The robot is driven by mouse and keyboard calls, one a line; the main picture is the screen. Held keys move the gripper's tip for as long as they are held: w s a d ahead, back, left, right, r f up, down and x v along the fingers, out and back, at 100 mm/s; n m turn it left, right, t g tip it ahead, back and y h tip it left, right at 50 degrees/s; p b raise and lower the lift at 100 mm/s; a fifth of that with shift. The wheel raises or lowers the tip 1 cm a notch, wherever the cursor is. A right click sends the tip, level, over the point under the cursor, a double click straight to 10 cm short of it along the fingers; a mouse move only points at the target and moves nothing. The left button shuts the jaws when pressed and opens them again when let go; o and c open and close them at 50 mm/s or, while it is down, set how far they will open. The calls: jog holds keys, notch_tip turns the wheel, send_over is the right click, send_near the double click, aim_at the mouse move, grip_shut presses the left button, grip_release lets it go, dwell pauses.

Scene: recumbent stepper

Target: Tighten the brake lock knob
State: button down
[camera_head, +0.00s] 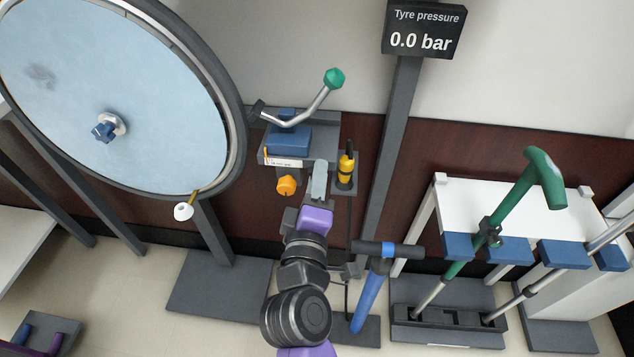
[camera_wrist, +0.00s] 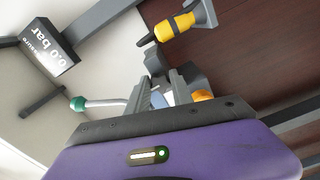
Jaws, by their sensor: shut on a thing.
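An orange knob (camera_head: 286,185) sits on the front of a grey stand below a blue block; I take it for the brake lock knob. It also shows in the wrist view (camera_wrist: 203,95), just right of the fingers and outside them. My gripper (camera_head: 318,194), purple with grey fingers, reaches up to the stand right of the knob. In the wrist view my gripper (camera_wrist: 163,90) is shut on a light grey rounded piece (camera_head: 320,174). The fingers hide part of that piece, so its full shape cannot be told.
A bent lever with a green end (camera_head: 333,78) rises above the blue block (camera_head: 290,140). A yellow and black tool (camera_head: 346,168) stands close right of my gripper. A large wheel (camera_head: 120,90) is at left.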

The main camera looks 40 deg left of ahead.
jog(key=shift+f+m, duration=0.1)
jog(key=shift+m, duration=0.3)
jog(key=c, duration=1.1)
grip_release()
jog(key=v, duration=0.7)
jog(key=shift+s+d, duration=0.25)
jog(key=shift+s, duration=0.1)
